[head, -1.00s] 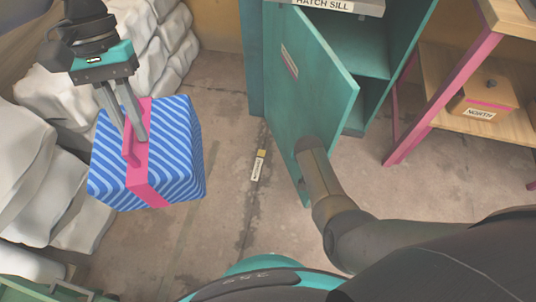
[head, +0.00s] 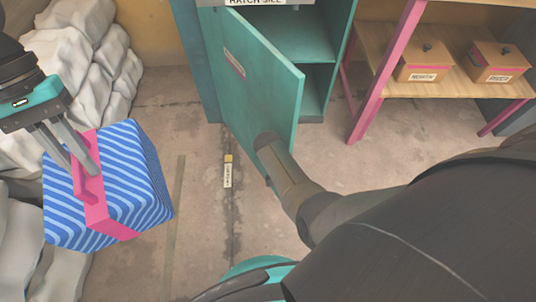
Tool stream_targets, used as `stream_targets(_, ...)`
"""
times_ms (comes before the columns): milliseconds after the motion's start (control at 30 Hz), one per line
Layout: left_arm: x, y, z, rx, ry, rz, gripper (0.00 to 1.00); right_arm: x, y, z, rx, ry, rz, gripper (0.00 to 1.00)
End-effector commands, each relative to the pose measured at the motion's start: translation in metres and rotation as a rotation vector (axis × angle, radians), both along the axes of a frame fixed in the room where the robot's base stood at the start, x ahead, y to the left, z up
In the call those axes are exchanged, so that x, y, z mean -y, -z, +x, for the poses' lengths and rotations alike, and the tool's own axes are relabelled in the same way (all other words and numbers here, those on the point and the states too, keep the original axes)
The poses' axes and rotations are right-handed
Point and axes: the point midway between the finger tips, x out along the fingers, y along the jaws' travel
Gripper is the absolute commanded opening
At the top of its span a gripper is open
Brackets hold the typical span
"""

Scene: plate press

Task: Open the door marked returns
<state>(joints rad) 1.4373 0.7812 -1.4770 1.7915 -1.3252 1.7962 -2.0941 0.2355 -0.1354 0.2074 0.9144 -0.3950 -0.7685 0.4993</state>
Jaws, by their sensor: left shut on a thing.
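A teal cabinet door (head: 265,90) stands open, swung out toward me, with the inside of the cabinet (head: 290,40) showing to its right. It bears a small pink-edged plate (head: 234,63) whose lettering is too oblique to read. My right arm comes in from the right and its rounded link overlaps the door's lower part; I cannot tell if they touch. My right gripper is not seen. My left gripper (head: 82,172) is shut on the pink handle of a blue striped box (head: 130,180), at the left of the head view.
White sacks (head: 75,60) are piled at the left. A wooden shelf (head: 385,83) with pink posts at the right holds two labelled boxes, one reading NORTH (head: 425,65). A small labelled tag (head: 228,171) lies on the floor. Floor between box and door is otherwise clear.

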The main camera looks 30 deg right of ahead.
Motion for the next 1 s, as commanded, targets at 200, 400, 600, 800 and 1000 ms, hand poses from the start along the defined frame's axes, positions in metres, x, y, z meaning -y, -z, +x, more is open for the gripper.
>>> stream_targets(200, 0.000, -0.007, 0.000, 0.002, 0.000, -0.002, 0.00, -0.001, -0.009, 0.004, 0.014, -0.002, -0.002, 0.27)
stream_targets(400, 0.000, -0.024, 0.000, 0.002, 0.000, -0.002, 0.00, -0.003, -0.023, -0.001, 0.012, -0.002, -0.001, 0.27)
stream_targets(600, 0.000, -0.044, 0.000, 0.002, 0.000, -0.002, 0.00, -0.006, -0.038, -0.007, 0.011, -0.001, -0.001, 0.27)
stream_targets(800, 0.000, -0.062, 0.000, 0.002, 0.000, -0.002, 0.00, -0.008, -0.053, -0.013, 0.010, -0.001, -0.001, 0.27)
stream_targets(1000, 0.000, -0.081, 0.000, 0.002, 0.000, -0.002, 0.00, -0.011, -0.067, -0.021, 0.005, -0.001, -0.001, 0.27)
